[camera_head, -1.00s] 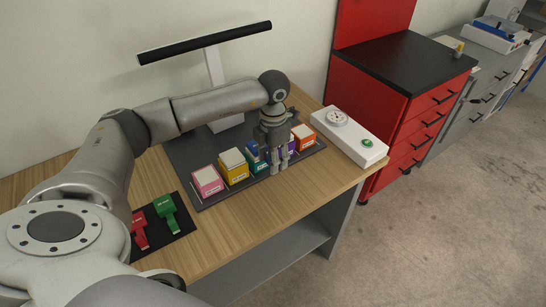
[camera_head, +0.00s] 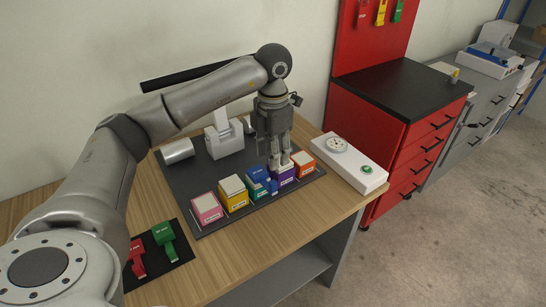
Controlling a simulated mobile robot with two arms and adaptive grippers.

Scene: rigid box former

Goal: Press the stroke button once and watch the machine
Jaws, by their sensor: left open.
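A round green button (camera_head: 367,169) sits at the near right end of a white panel box (camera_head: 350,158) on the right of the bench. A dial gauge (camera_head: 337,145) is at the panel's far end. My left gripper (camera_head: 278,168) points down with its fingers apart, left of the panel and just over the purple box (camera_head: 288,178); I cannot tell whether it touches that box. Its fingers are empty as far as I see. My right gripper is out of view. A white post (camera_head: 222,141) with a dark bar stands behind, partly hidden by my arm.
Pink (camera_head: 206,208), yellow (camera_head: 233,192), green (camera_head: 258,190) and orange boxes (camera_head: 304,163) line a dark mat. A blue piece (camera_head: 262,178) lies at the green box. A silver cylinder (camera_head: 178,151) lies behind. Red (camera_head: 137,259) and green tags (camera_head: 164,238) lie near left. A red cabinet (camera_head: 405,120) stands right.

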